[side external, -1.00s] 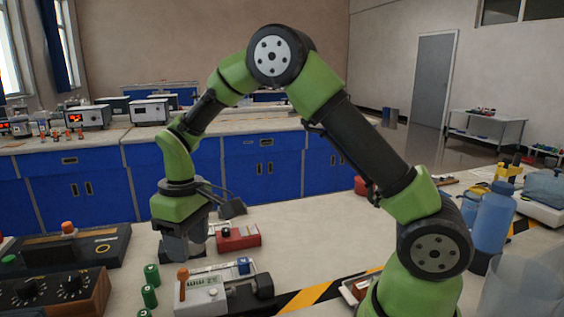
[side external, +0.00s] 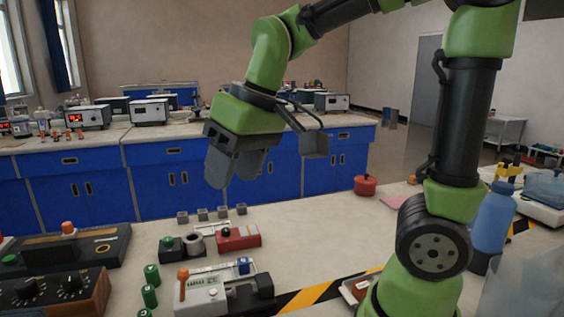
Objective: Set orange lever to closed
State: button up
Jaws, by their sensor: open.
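An orange upright handle (side external: 183,274) stands at the left end of a grey-white device (side external: 212,298) with a small display, at the front of the bench. A second orange knob (side external: 68,228) sits on a black panel (side external: 75,250) at the left. I cannot tell which of them is the lever. My gripper (side external: 233,172) is open and empty, fingers pointing down. It is raised well above the bench, behind and above the grey-white device, apart from both orange parts.
Several green cylinders (side external: 150,274) stand left of the device. Behind it are a red box (side external: 238,238), a black block with a green knob (side external: 170,246) and several small grey cubes (side external: 202,214). A blue bottle (side external: 493,217) and a red pot (side external: 365,185) are at the right.

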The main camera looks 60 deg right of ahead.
jog(key=s+r+m+t, duration=0.1)
jog(key=s+t, duration=0.1)
jog(key=s, duration=0.5)
jog(key=shift+r+m, duration=0.35)
jog(key=shift+m, duration=0.05)
